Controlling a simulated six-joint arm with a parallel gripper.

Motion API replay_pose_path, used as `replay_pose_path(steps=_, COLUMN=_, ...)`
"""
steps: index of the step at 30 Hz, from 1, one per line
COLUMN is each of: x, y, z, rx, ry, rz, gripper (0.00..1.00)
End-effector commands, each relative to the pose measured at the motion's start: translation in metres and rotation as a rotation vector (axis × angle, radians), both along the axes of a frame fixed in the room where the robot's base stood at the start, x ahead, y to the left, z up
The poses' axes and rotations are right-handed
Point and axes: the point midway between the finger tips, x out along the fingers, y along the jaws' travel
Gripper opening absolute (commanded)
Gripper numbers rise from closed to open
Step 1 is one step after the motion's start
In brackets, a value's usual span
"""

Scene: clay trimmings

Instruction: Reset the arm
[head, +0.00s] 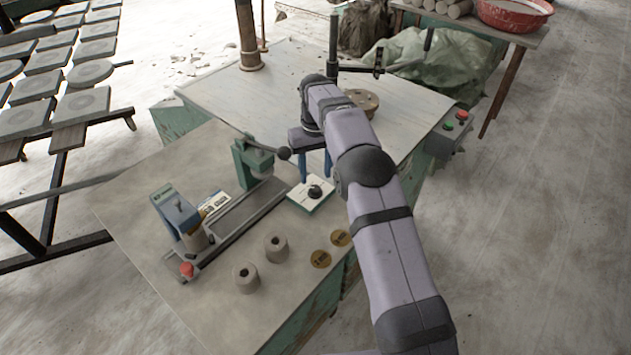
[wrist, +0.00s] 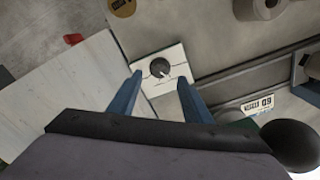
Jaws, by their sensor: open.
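My gripper (head: 314,167) is above the table, with its two blue fingers apart and nothing between them. In the wrist view my gripper (wrist: 158,95) also shows open, its fingertips on either side of a white square plate. That plate, with a round black knob (head: 314,191), lies on the front table near its right edge. The knob also shows in the wrist view (wrist: 160,67), with a small pointer mark on it. In the head view the fingers are behind the knob plate. I cannot tell how high the fingertips are above it.
A green lever press (head: 252,160) with a black ball handle stands close left of my gripper. A round brown wheel (head: 362,102) sits on the pale board behind my arm.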

Motion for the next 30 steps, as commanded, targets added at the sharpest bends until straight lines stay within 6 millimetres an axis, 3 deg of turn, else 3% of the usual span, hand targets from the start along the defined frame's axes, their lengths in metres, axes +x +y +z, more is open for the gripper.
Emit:
replay_pose_path(steps=6, x=0.000, y=0.000, z=0.015, rx=0.000, ry=-0.001, rz=0.000, gripper=0.45)
replay_pose_path(steps=22, x=-0.001, y=-0.001, z=0.017, rx=0.000, ry=0.000, rz=-0.001, gripper=0.45)
replay_pose_path(steps=30, x=-0.015, y=-0.010, z=0.028, rx=0.000, ry=0.000, rz=-0.021, gripper=0.45)
